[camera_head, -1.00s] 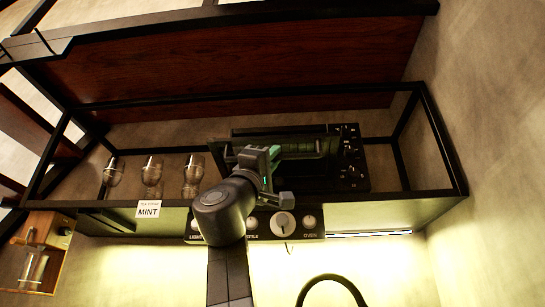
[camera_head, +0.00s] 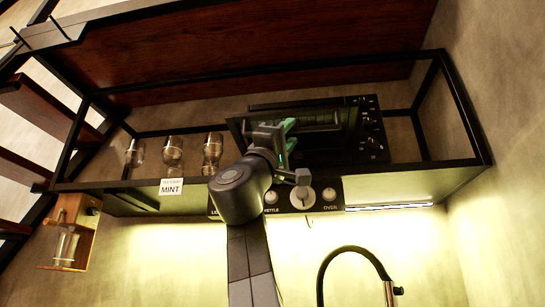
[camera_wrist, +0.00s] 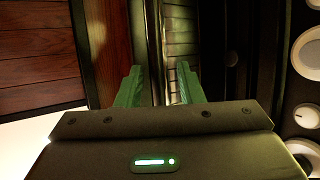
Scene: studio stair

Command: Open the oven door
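The oven (camera_head: 372,140) is a dark box on the black-framed shelf, with small knobs down its right side. Its door (camera_head: 322,118) has a glass front; whether it is fully shut I cannot tell. My gripper (camera_head: 288,132) is in front of the left part of the door and hides some of it. In the wrist view my gripper (camera_wrist: 158,88) has its two green fingers apart. A dark vertical bar, seemingly the door handle or edge (camera_wrist: 155,50), shows beyond and between the fingertips. Contact with it is not clear.
A panel with knobs (camera_head: 302,197) is below the oven. A black tap (camera_head: 345,252) rises at the bottom right. A wooden holder (camera_head: 68,232) hangs at the lower left.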

